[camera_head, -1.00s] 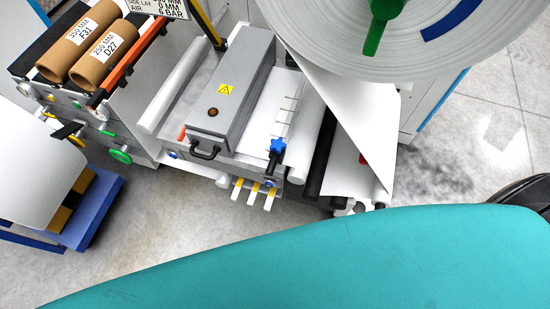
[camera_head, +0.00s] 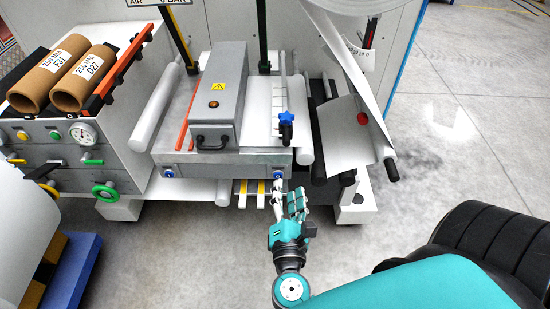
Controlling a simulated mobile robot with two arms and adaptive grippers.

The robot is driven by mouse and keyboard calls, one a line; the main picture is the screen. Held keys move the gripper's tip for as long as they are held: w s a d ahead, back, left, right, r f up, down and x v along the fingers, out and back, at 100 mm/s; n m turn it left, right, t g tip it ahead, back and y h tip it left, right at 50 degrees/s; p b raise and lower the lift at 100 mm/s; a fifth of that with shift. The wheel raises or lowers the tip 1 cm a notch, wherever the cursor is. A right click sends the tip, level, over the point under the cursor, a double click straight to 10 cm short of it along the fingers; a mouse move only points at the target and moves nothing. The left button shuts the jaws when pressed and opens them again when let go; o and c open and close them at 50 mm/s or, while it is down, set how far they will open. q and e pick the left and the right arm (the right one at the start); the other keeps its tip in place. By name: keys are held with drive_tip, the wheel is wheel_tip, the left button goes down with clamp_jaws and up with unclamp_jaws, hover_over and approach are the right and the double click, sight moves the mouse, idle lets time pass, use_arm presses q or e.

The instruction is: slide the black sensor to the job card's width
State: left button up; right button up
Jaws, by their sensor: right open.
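The black sensor (camera_head: 287,136) with a blue star knob (camera_head: 286,116) sits on a white graduated strip (camera_head: 283,88), right of the grey box. My right gripper (camera_head: 292,192) is open and empty, below the sensor in the picture and apart from it. It is close to the machine's front edge, near a small blue button. My left gripper is not in view.
A grey box (camera_head: 220,97) with a black handle stands left of the sensor. White web hangs at right by a dark roller (camera_head: 391,169). Cardboard cores (camera_head: 48,80) lie at left. Yellow-marked bars (camera_head: 250,190) jut out beside my gripper. Floor at right is clear.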

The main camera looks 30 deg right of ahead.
sight(287, 144)
drive_tip(key=p+x, duration=0.1)
drive_tip(key=x, duration=0.4)
drive_tip(key=p+x, duration=0.1)
drive_tip(key=x, duration=0.5)
drive_tip(key=p+x, duration=0.1)
drive_tip(key=x, duration=0.4)
drive_tip(key=shift+w+d+r+p, duration=0.15)
drive_tip(key=shift+d+r+p, duration=0.15)
drive_tip(key=shift+d+p, duration=0.05)
drive_tip(key=shift+w+d, duration=0.35)
drive_tip(key=shift+w, duration=0.15)
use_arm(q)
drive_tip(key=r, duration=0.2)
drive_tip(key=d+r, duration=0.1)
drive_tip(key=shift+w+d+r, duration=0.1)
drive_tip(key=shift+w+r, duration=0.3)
use_arm(e)
drive_tip(key=shift+f, duration=0.1)
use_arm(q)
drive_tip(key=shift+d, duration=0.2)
use_arm(e)
clamp_jaws()
